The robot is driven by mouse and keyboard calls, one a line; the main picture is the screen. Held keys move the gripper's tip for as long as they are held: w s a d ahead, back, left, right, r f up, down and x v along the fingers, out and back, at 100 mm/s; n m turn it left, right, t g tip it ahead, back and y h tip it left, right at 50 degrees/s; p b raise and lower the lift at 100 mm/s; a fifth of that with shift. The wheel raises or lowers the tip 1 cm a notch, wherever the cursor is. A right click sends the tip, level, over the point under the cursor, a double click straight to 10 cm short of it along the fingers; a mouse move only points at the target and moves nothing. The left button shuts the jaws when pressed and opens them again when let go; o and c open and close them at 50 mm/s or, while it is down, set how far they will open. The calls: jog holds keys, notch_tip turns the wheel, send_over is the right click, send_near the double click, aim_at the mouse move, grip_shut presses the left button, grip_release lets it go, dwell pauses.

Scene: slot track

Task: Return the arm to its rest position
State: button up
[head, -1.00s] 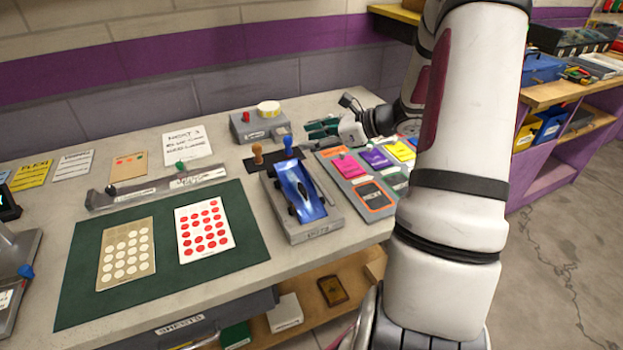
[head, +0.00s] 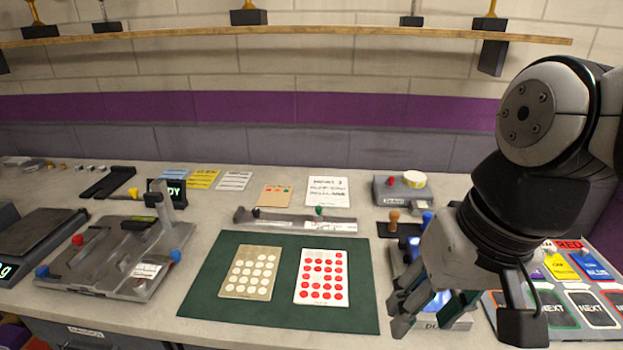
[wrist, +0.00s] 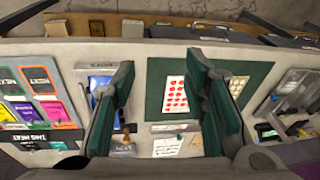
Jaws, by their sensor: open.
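Between the fingers in the wrist view lie the bench top and part of the green mat (wrist: 156,96).
On the green mat (head: 222,300) lie a tan card (head: 251,273) and a white red-dotted card (head: 321,277). A grey fixture (head: 110,262) stands left. Coloured cards on a board (head: 592,302) lie right. A wooden shelf (head: 290,31) runs along the wall above.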

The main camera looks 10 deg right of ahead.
jog(key=shift+s+d+r+n+t+h, duration=0.1)
jog(key=shift+s+d+n+t+h, duration=0.2)
jog(key=shift+s+n, duration=0.25)
jog(key=shift+s+d+n+t+h, duration=0.2)
jog(key=shift+s+d+n+h, duration=0.1)
jog(key=shift+s+n, duration=0.2)
